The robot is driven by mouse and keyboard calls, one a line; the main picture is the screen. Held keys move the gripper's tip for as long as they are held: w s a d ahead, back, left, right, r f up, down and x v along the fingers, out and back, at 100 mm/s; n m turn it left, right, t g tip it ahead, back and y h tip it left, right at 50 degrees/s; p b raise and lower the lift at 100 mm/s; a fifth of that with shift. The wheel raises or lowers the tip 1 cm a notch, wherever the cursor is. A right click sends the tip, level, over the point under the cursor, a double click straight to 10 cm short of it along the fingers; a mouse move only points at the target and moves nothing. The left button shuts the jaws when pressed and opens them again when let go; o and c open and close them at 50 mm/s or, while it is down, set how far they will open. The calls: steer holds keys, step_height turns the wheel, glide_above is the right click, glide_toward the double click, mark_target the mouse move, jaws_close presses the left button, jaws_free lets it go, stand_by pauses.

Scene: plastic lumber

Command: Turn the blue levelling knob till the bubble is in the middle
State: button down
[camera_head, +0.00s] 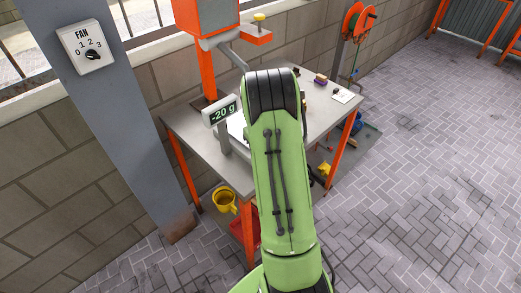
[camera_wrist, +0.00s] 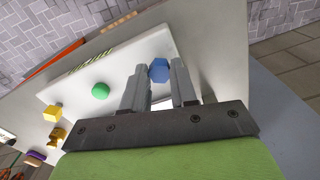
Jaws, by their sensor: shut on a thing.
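The blue levelling knob (camera_wrist: 159,70) shows in the wrist view between the fingertips of my gripper (camera_wrist: 158,75). My gripper is shut on the knob, with one finger at each side of it. The knob is at the edge of a pale plate (camera_wrist: 125,60) with a black and yellow striped strip. A green round thing (camera_wrist: 100,90) is on the plate, left of my fingers; I cannot tell whether it is the bubble level. In the head view my green arm hides the gripper and the knob. A display (camera_head: 222,112) there reads -20 g.
The grey table (camera_head: 185,130) has orange legs. A grey post (camera_head: 120,120) with a fan switch (camera_head: 87,47) stands at the left.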

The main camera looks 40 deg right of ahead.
steer(key=shift+n, duration=0.4)
steer(key=c, duration=0.9)
jaws_free()
step_height(320, 180, up, 16)
steer(key=p, duration=0.3)
steer(key=shift+f, duration=0.1)
